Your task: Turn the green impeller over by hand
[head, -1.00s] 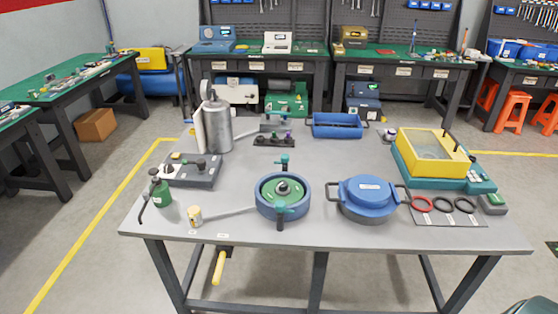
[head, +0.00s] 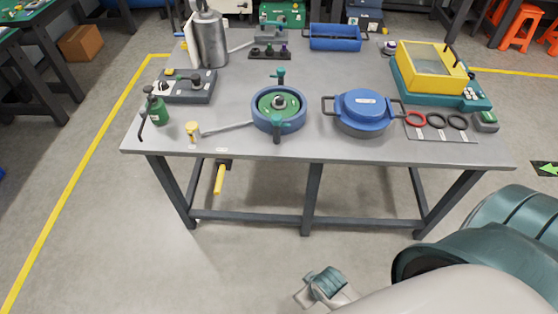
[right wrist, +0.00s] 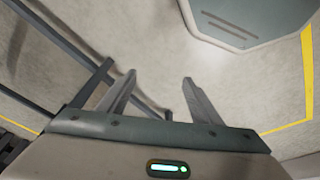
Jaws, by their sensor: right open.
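The green impeller (head: 266,104) sits inside a round blue housing (head: 259,118) near the front middle of the grey table, with a grey hub at its centre. Teal clamps stand at the housing's back and front. My right arm comes in at the lower right of the head view, in front of and below the table. My right gripper shows in the right wrist view (right wrist: 150,92), open and empty over the floor, away from the impeller. My left gripper is not in view.
A blue lidded pot (head: 362,112) stands right of the housing. Red and black rings (head: 436,121) lie further right, by a yellow-topped box (head: 432,66). A hammer-like tool (head: 193,130) and a green bottle (head: 157,110) are at the left. Bare table (head: 300,148) runs along the front edge.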

